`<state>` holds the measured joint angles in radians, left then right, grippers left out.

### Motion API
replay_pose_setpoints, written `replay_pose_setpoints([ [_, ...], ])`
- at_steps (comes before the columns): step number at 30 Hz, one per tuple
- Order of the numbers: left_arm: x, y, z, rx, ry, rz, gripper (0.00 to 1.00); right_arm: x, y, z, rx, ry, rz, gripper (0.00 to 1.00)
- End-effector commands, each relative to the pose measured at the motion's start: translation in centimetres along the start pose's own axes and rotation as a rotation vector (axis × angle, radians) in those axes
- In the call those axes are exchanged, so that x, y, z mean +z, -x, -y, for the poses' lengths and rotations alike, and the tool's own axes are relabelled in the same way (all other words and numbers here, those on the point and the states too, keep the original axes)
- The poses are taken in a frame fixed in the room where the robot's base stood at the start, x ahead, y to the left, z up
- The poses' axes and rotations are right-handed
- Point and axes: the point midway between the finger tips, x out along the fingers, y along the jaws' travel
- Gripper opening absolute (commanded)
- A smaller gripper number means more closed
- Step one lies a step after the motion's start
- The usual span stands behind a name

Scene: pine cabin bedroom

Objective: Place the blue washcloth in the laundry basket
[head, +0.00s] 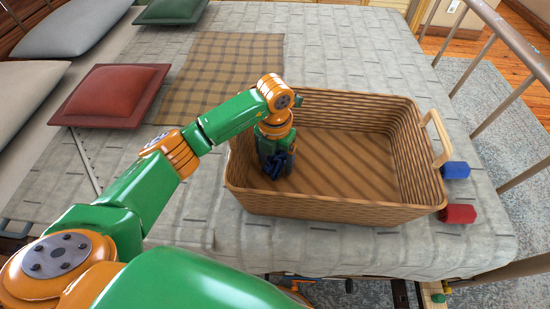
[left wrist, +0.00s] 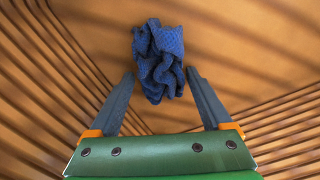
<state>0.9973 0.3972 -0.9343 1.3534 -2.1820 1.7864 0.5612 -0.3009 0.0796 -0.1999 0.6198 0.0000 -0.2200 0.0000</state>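The laundry basket (head: 330,208) is a large brown wicker box with a light wooden handle, standing on the bed. My left gripper (head: 274,172) reaches down inside it near its left wall. The blue washcloth (head: 283,162) is a crumpled dark blue bundle at the fingertips, inside the basket and partly hidden by the gripper in the head view. In the left wrist view the washcloth (left wrist: 158,55) shows between and beyond the spread fingers of the left gripper (left wrist: 160,74), with gaps on both sides. I cannot tell whether the washcloth touches the basket floor. My right gripper is not in view.
The bed (head: 345,50) has a grey quilt and a brown plaid blanket (head: 225,75). A red cushion (head: 112,93) lies at the left. A blue block (head: 456,170) and a red block (head: 458,213) sit right of the basket. A metal rail (head: 505,35) runs along the right.

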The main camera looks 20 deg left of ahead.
Motion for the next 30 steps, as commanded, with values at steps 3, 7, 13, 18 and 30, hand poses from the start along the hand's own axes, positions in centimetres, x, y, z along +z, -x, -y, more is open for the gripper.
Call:
replay_pose_setpoints([
  [3,0.0,0.0,0.0,0.000,0.000,0.000,0.97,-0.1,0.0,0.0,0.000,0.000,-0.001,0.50],
  [7,0.0,0.1,0.0,0.000,0.000,0.000,0.97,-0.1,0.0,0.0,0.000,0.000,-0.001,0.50],
  [13,0.1,1.2,0.0,0.001,0.000,0.002,0.97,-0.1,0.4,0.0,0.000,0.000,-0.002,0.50],
  [18,0.1,5.3,-0.1,0.001,0.001,0.007,0.97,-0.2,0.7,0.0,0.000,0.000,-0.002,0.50],
  [30,0.0,12.4,0.0,0.000,0.001,0.001,0.97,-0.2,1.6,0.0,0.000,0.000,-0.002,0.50],
])
